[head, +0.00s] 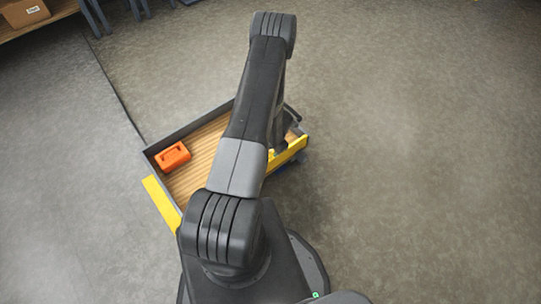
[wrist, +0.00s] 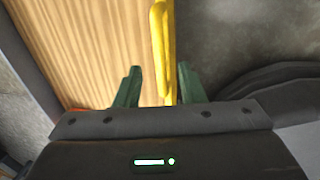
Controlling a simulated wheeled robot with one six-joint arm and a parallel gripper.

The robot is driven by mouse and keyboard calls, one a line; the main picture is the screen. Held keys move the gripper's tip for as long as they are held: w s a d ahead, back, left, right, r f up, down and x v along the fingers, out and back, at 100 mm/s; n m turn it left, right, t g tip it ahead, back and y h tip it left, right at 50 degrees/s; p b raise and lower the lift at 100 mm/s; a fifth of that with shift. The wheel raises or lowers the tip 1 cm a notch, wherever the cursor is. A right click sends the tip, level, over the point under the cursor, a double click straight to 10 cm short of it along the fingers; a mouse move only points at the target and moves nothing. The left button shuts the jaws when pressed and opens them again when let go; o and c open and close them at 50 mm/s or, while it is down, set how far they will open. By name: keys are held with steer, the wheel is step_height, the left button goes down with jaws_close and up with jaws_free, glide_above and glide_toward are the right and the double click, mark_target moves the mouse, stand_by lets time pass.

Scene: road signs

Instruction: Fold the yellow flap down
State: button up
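The yellow flap (head: 290,152) is at the right end of a low wood-floored cart bed in the head view, partly hidden by my arm. In the wrist view the yellow flap (wrist: 163,50) shows as a narrow upright strip seen nearly edge-on, with a rounded bar along it. My gripper (wrist: 159,68) has its two green fingers apart, one on each side of the flap. The flap is closer to the right finger, with a gap to the left one; I cannot tell whether it touches the right finger. The head view hides the gripper behind my arm.
The cart bed has dark grey walls (head: 190,124). An orange block (head: 173,155) sits on its wood floor. A second yellow panel (head: 161,202) runs along the bed's left edge. A shelf with a cardboard box (head: 25,12) is at the top left. The floor on the right is clear.

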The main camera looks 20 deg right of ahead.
mark_target(271, 156)
steer(key=f, duration=0.2)
steer(key=w+f, duration=0.1)
steer(key=f, duration=0.2)
steer(key=shift+a, duration=0.15)
steer(key=shift+b, duration=0.3)
jaws_close()
